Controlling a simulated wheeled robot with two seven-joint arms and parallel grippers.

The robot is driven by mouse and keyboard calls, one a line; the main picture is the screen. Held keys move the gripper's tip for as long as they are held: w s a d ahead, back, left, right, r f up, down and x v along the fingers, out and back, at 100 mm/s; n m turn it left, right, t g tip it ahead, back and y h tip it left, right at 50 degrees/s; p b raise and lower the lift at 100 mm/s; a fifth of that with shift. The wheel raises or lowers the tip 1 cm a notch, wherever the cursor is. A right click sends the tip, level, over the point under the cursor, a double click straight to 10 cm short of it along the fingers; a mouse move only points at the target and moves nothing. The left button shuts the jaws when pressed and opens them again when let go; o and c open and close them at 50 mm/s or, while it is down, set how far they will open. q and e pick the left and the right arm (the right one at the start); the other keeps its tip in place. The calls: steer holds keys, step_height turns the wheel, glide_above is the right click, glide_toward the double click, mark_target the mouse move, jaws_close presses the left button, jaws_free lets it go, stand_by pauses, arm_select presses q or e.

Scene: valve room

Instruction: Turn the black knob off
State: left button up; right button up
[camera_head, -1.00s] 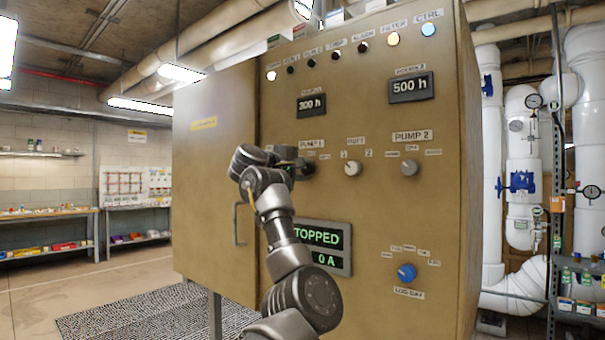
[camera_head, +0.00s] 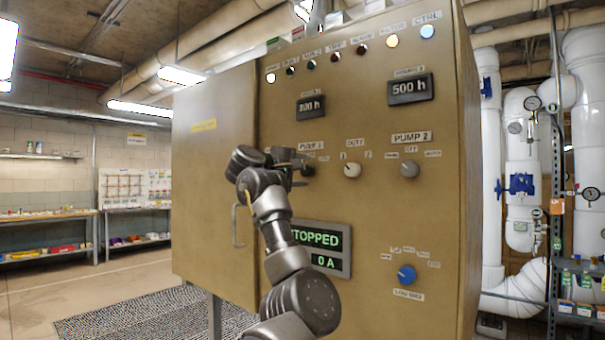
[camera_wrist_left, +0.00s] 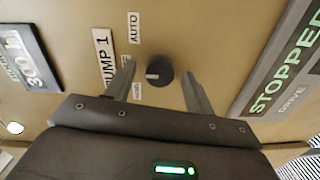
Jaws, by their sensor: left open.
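The black knob (camera_wrist_left: 159,71) sits on the tan panel under the PUMP 1 label (camera_wrist_left: 105,60). In the head view the knob (camera_head: 308,170) shows just right of my left gripper (camera_head: 297,168), partly hidden by it. In the left wrist view my left gripper (camera_wrist_left: 160,88) is open, with one finger on each side of the knob. There are visible gaps between the fingers and the knob. The knob's pale mark points toward the label side. My right gripper is in neither view.
The cabinet (camera_head: 380,270) also carries a white duty knob (camera_head: 352,170), a grey PUMP 2 knob (camera_head: 409,169) and a blue knob (camera_head: 406,274). A display (camera_head: 322,248) reading STOPPED and 0 A is below. A door handle (camera_head: 236,225) is left of my arm.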

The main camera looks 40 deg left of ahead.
arm_select(q)
steer(key=s+a+b, duration=0.1)
steer(key=s+b, duration=0.2)
steer(key=s, duration=0.7)
steer(key=shift+s+a+f+b, duration=0.2)
steer(key=shift+s+f+b, duration=0.05)
steer(key=shift+f+b, duration=0.05)
steer(key=shift+f, duration=0.1)
